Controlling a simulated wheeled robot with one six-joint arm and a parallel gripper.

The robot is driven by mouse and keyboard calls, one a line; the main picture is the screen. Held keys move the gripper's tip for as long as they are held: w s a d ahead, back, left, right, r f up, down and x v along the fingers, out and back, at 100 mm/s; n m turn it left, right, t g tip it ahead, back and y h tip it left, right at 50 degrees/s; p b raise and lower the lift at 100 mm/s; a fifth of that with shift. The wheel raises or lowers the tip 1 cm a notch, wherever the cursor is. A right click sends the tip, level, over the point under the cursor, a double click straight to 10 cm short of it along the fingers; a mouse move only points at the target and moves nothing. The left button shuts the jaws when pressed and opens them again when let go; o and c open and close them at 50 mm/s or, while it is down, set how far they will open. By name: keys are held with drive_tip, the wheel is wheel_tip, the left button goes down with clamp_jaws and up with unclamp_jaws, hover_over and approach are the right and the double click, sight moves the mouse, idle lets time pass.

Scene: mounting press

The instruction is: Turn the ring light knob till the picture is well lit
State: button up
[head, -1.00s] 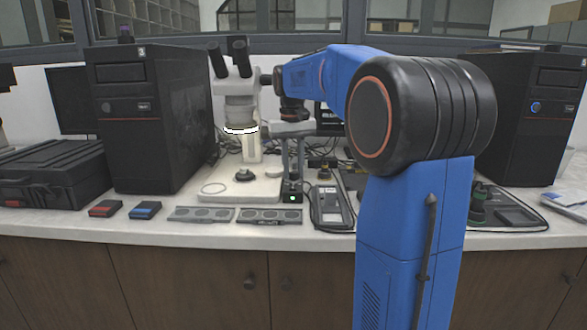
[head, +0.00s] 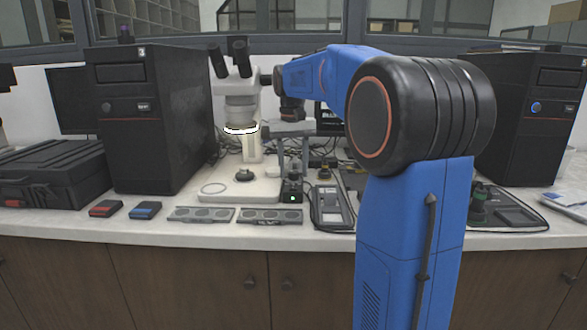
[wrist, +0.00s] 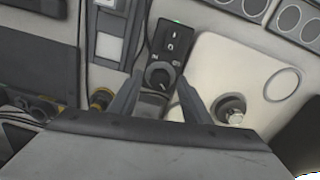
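The ring light's control box (head: 291,190) is a small black box with a green lamp, beside the white microscope base. The wrist view shows its top (wrist: 171,42) with white markings. The dark round knob (wrist: 159,75) has a pale pointer mark and sits at the near end of the box. My gripper (wrist: 161,77) is open, its two fingers on either side of the knob with gaps visible. In the head view my gripper (head: 294,172) is above the box. The ring light (head: 240,131) glows white under the microscope head (head: 240,95). The monitor (head: 327,117) is mostly hidden by my arm.
The microscope base (head: 225,193) lies left of the box, with a metal knob (wrist: 229,108) on it. A handheld meter (head: 331,208) lies close on the right. Grey slide-like plates (head: 272,216) lie in front. Cables run behind.

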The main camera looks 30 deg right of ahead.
sight(292, 172)
drive_tip(key=shift+r, duration=0.1)
wheel_tip(292, 172, up, 17)
drive_tip(key=shift+a, duration=0.25)
idle(0.5)
idle(1.3)
